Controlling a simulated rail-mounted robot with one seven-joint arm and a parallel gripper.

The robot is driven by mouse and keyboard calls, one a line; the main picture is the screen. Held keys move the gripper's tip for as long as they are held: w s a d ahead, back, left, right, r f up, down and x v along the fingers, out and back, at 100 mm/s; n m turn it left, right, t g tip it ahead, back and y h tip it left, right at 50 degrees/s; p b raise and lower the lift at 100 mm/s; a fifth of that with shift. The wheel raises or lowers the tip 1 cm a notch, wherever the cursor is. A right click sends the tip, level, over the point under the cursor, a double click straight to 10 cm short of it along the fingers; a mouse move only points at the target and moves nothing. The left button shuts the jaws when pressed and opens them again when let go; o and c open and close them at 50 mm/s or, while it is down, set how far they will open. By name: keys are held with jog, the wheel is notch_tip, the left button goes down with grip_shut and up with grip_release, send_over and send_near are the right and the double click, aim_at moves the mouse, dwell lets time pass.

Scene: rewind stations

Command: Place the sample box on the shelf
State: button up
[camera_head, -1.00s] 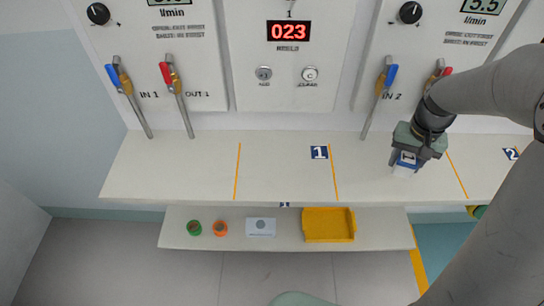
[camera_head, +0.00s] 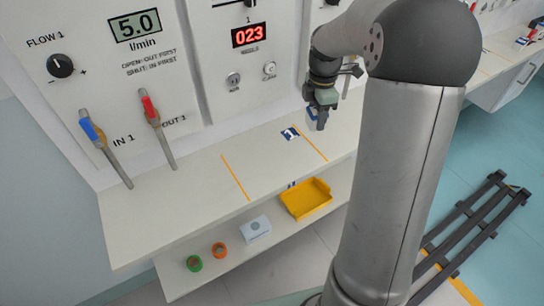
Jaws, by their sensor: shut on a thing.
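My gripper (camera_head: 318,118) is above the counter (camera_head: 205,195), just right of the blue "1" label, and is shut on a small white and blue sample box (camera_head: 312,117). My fingers hide part of the box. The lower shelf (camera_head: 226,266) runs below the counter's front edge. On the shelf stand a green ring (camera_head: 194,263), an orange ring (camera_head: 219,250), a white box with a grey round mark (camera_head: 256,229) and a yellow tray (camera_head: 306,199).
Hose valves with a blue handle (camera_head: 92,131) and a red handle (camera_head: 149,107) stick out of the panel over the counter's back. The counter's left part is clear. A dark slatted rack (camera_head: 465,238) lies on the floor at right.

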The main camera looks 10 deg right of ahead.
jog(key=d+n, duration=0.1)
jog(key=r+n, duration=0.1)
jog(key=shift+w+d+n, duration=0.1)
jog(key=shift+d+n, duration=0.2)
jog(key=shift+d, duration=0.05)
jog(key=shift+n, duration=0.3)
jog(key=a+f, duration=0.3)
jog(key=a, duration=0.1)
jog(key=a+f+p, duration=0.1)
jog(key=a+f, duration=0.1)
jog(key=a, duration=0.2)
jog(key=a+f+p, duration=0.1)
jog(key=a+f, duration=0.2)
jog(key=a, duration=0.1)
jog(key=shift+w+a+f, duration=0.35)
jog(key=shift+w+a, duration=0.05)
jog(key=shift+a+f, duration=0.3)
jog(key=shift+f, duration=0.1)
jog(key=shift+a+f, duration=0.2)
jog(key=shift+f, duration=1.55)
